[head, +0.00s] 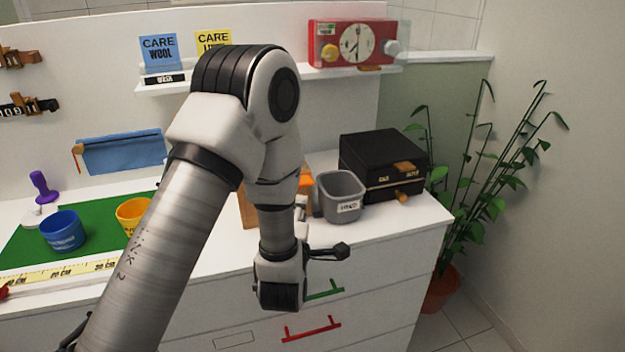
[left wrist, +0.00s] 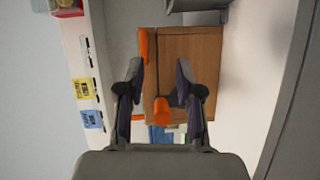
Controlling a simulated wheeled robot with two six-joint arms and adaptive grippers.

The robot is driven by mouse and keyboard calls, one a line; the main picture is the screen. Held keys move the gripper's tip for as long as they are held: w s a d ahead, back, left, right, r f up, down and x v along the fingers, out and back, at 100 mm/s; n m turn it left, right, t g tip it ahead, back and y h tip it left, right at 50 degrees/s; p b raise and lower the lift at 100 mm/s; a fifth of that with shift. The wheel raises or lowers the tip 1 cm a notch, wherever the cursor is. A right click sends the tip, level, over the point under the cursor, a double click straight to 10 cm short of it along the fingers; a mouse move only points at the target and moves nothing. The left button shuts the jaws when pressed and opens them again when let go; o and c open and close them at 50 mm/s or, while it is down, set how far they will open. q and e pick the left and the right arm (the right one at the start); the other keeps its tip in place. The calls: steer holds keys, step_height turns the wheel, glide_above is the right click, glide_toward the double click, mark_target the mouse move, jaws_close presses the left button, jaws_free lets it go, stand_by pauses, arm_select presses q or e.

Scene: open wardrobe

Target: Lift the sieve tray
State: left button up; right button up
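A wooden box-like piece (left wrist: 198,70) with an orange bar (left wrist: 144,48) and an orange knob-like part (left wrist: 162,112) fills the middle of the left wrist view. I cannot tell for sure which part is the sieve tray. In the head view only bits of brown wood (head: 247,211) and orange (head: 306,185) show behind my left arm. My left gripper (left wrist: 159,72) is open, its two fingers apart with the wood and the orange knob seen between them. I see no clear grip on either. In the head view my own wrist mostly hides the fingers. My right gripper is not in view.
A grey bin (head: 341,199) and a black box (head: 383,165) stand right of my left wrist. A blue cup (head: 63,232) and yellow cup (head: 132,213) stand on the green mat (head: 30,243). A shelf (head: 165,87) runs behind. Plants stand beyond the right edge.

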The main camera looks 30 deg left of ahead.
arm_select(q)
steer(key=shift+n+y, duration=0.3)
steer(key=shift+n, duration=0.1)
steer(key=w+a, duration=0.1)
steer(key=w, duration=0.1)
steer(key=w+a+r+p, duration=0.1)
steer(key=w, duration=0.1)
steer(key=w+a+p, duration=0.1)
steer(key=w+a, duration=0.1)
steer(key=shift+w+r, duration=0.35)
steer(key=shift+s+d, duration=0.1)
jaws_close()
